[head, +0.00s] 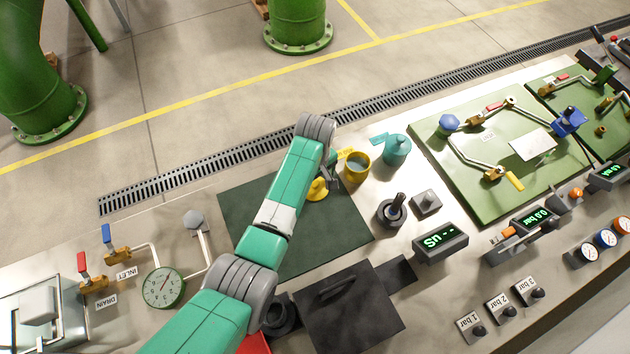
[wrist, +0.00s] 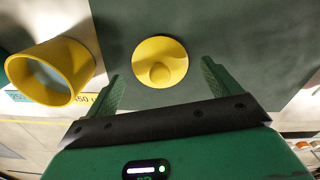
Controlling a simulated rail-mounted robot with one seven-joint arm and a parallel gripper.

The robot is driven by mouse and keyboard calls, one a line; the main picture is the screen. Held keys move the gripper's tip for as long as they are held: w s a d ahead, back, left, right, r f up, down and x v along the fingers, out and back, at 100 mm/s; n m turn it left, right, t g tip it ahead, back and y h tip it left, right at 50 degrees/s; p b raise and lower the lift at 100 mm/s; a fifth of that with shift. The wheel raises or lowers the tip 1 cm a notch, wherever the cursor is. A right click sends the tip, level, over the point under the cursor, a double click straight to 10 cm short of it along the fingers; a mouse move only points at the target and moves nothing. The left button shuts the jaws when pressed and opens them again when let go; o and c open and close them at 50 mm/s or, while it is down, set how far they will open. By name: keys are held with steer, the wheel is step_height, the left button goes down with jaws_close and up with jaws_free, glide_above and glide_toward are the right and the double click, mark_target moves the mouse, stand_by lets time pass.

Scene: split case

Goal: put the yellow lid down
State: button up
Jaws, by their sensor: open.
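The yellow lid (wrist: 160,61) is a round disc with a knob on top. It lies on the dark green mat (wrist: 250,40) in the wrist view. In the head view the lid (head: 318,189) is near the mat's far edge, partly hidden by my arm. My gripper (wrist: 160,85) is open, with one finger on each side of the lid's near part and apart from it. Nothing shows between the fingers except the knob area beyond them. The open yellow cup (head: 356,167) stands beside the mat; it also shows at left in the wrist view (wrist: 50,72).
A teal lidded pot (head: 397,150) stands right of the yellow cup. A dark socket with a peg (head: 392,210) and a grey display (head: 440,243) sit further right. A black box (head: 350,312) lies nearer. The mat's left part (head: 243,205) is bare.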

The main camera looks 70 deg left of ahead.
step_height(320, 180, up, 11)
steer(key=p, duration=0.1)
steer(key=shift+f+p, duration=0.15)
steer(key=shift+p, duration=0.15)
steer(key=w+d+r+m+t+y, duration=0.2)
steer(key=w+d+r+m+t, duration=0.3)
steer(key=w+r, duration=0.5)
steer(key=w+d+r+m+t+y, duration=0.3)
steer(key=w+d+r+m+t, duration=0.1)
steer(key=w+d+r, duration=0.5)
steer(key=w+d+r+m+t, duration=0.1)
steer(key=d+r+m+t, duration=0.15)
steer(key=d+r, duration=0.45)
steer(key=w+d+r+m+t, duration=0.15)
steer(key=d+r+t, duration=0.3)
steer(key=r, duration=0.55)
steer(key=s+d+r+m+t+h, duration=0.5)
steer(key=s+d+r+m+t, duration=0.3)
steer(key=s+d+r, duration=0.7)
step_height(320, 180, up, 4)
steer(key=d+t, duration=0.1)
steer(key=d, duration=0.1)
steer(key=shift+s+d+r, duration=0.25)
steer(key=shift+s+d, duration=0.1)
steer(key=shift+d, duration=0.05)
